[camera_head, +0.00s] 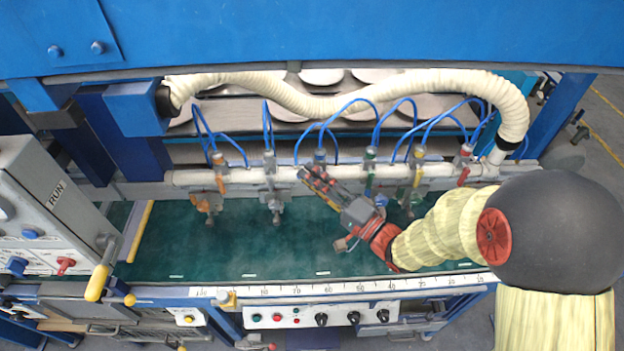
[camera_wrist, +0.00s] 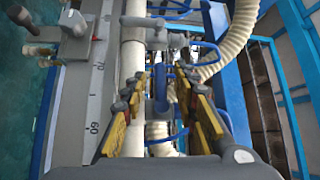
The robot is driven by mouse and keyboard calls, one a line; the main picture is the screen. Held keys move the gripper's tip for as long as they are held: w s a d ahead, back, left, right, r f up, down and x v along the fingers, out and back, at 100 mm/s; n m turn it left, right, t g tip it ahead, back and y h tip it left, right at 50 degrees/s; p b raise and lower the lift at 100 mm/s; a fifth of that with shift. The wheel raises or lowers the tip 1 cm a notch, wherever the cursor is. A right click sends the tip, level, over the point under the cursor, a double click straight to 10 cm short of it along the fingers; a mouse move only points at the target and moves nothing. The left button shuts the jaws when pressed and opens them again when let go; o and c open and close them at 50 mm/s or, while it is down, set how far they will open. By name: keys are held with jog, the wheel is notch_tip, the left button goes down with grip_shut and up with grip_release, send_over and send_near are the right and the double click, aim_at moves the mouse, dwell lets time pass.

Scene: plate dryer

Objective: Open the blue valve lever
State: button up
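The blue valve lever (camera_wrist: 161,88) shows in the wrist view as an upright blue bar on the white pipe (camera_wrist: 134,40). It lies between the two yellow-padded fingers of my gripper (camera_wrist: 162,92), with visible space on both sides. In the head view, the blue-topped valve (camera_head: 320,157) is on the white pipe, third from the left. My gripper (camera_head: 318,180) reaches it from the lower right, with its fingers apart. The fingers partly cover the valve there, so its lever is hard to make out. I cannot tell the exact depth between fingertips and lever.
Neighbouring valves have an orange lever (camera_head: 221,184), a white lever (camera_head: 270,180) and a red lever (camera_head: 463,177). Thin blue hoses (camera_head: 352,104) loop above the pipe. A thick cream hose (camera_head: 420,85) arches behind. The green bed (camera_head: 280,240) below is mostly clear.

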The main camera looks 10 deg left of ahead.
jog(key=c, duration=0.3)
jog(key=c, duration=0.4)
grip_shut()
